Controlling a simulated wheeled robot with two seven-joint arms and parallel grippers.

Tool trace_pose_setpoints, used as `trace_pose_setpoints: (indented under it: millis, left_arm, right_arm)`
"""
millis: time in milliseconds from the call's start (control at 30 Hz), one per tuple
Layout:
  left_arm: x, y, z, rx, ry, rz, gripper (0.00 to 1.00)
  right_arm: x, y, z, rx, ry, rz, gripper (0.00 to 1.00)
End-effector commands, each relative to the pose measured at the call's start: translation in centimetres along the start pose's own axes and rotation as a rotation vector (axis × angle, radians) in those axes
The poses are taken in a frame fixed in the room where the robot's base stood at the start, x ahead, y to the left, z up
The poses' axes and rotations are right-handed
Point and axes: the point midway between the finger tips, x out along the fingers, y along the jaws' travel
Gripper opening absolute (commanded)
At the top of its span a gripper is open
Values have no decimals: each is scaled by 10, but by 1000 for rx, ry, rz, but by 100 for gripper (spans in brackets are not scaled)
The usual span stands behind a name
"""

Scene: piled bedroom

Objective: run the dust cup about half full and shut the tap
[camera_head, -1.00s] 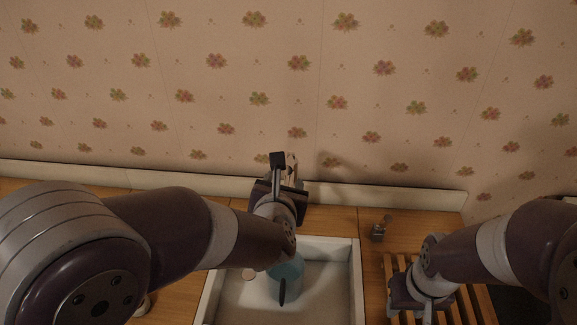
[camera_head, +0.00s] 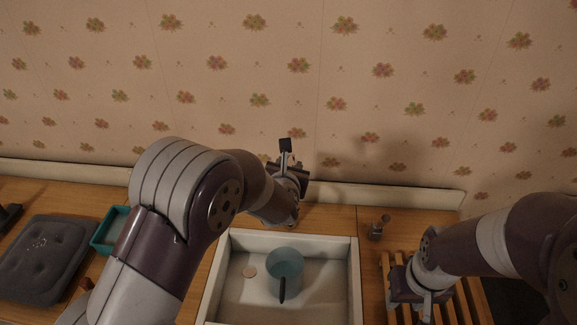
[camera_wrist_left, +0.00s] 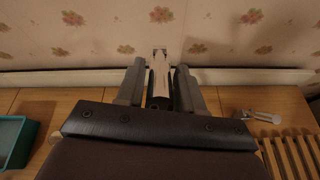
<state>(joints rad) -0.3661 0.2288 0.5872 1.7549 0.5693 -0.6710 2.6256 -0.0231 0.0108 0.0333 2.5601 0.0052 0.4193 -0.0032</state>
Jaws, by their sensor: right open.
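The dust cup (camera_head: 286,262), a blue-teal cup with a dark handle, stands in the white sink (camera_head: 354,280). I cannot make out a water level in it, and I see no stream. My left gripper (camera_head: 286,160) is above the sink's back edge, in front of the wall. In the left wrist view, a pale upright piece, apparently part of the tap (camera_wrist_left: 160,72), stands between the fingers of my left gripper (camera_wrist_left: 159,85); I cannot tell whether they grip it. In the head view the gripper hides the tap. My right gripper (camera_head: 425,300) is open and empty over the slatted rack.
A wooden slatted rack (camera_head: 468,306) lies right of the sink. A teal tray (camera_head: 101,240) and a grey cushion (camera_head: 45,262) lie on the left.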

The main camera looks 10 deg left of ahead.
Motion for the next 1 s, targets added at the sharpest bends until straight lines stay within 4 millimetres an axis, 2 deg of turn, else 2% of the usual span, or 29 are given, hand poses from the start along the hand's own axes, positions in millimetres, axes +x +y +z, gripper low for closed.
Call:
trace_pose_setpoints:
  millis: [33,100,233,333,400,700,733,800,1000]
  left_arm:
    - [0,0,0,0,0,0,19]
    - [0,0,0,0,0,0,0]
    - [-1,0,2,0,4,0,0]
    - [-2,4,13,-1,60,-7,0]
    - [-2,4,14,0,106,-18,0]
    - [1,2,11,0,131,-27,0]
    - [1,2,11,0,131,-27,29]
    - [0,2,11,0,130,-27,52]
    - [0,2,11,0,130,-27,52]
  right_arm:
    - [0,0,0,0,0,0,43]
    - [0,0,0,0,0,0,43]
    - [-2,0,0,0,0,0,43]
    - [-20,0,-2,0,0,0,43]
    - [-26,0,-3,0,1,0,43]
    - [-24,0,-3,0,0,0,43]
    - [-24,0,-3,0,0,0,43]
    - [-24,0,-3,0,0,0,43]
    - [-24,0,-3,0,0,0,43]
